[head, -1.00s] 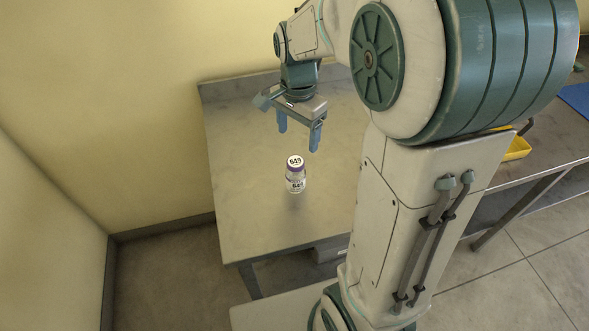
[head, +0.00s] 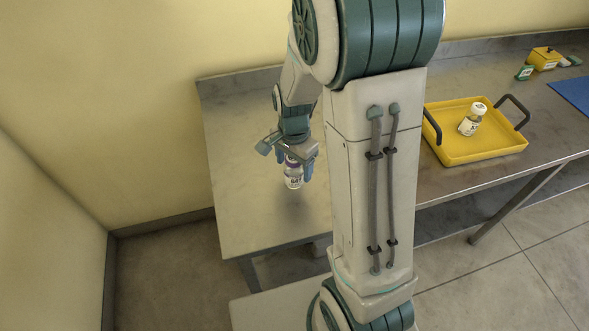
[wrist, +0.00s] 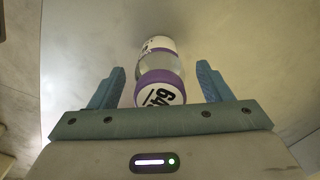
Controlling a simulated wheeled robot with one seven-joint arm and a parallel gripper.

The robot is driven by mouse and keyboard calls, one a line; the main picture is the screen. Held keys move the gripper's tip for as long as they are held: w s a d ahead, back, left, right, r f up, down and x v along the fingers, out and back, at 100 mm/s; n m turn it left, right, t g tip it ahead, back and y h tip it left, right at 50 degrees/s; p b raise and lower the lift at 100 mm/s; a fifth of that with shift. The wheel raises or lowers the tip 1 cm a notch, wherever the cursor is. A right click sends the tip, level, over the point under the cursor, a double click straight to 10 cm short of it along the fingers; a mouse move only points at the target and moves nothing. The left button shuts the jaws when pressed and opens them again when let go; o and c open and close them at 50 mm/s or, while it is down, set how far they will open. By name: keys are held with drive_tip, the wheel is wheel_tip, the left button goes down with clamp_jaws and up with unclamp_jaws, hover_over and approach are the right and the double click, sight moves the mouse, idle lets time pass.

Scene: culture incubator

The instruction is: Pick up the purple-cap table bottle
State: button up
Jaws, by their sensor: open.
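The purple-cap bottle (head: 293,180) stands upright on the left table (head: 235,195). It is clear with a white label, and its cap top is hidden under my gripper in the head view. My gripper (head: 293,173) is over it with the fingers pointing down on both sides. In the wrist view the bottle (wrist: 160,80) lies between the two blue fingers of my gripper (wrist: 160,85). A gap shows on each side, wider on the right. The fingers are open and not closed on it.
A yellow tray (head: 470,157) with black handles holds another bottle (head: 472,119) on the right bench. The table around the purple-cap bottle is clear.

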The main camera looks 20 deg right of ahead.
drive_tip(key=shift+c, duration=0.3)
drive_tip(key=c, duration=1.1)
drive_tip(key=shift+o, duration=0.2)
